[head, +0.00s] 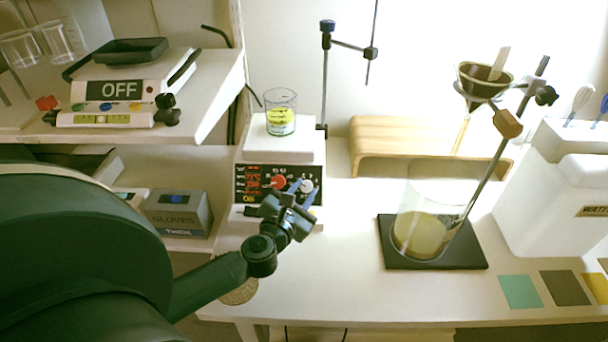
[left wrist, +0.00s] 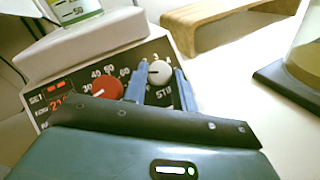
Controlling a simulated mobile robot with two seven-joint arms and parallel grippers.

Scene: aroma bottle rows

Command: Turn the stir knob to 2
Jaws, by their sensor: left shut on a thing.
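The stir knob is a small white dial (head: 306,186) on the dark front panel of the hotplate stirrer (head: 245,210). It also shows in the left wrist view (left wrist: 160,71), with a dark mark on its left side; I cannot read for sure which number it points to. My left gripper (head: 301,187) reaches the panel from the front. Its two blue fingers (left wrist: 162,76) stand on either side of the white knob and are shut on it. The red heat knob (left wrist: 102,90) is just left of the fingers. My right gripper is not in view.
A beaker with yellow liquid (head: 281,112) stands on the stirrer's plate. A wooden stand (head: 420,133) is behind to the right. A large beaker (head: 420,225) stands on a black base (head: 440,262). A gloves box (head: 180,215) is left.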

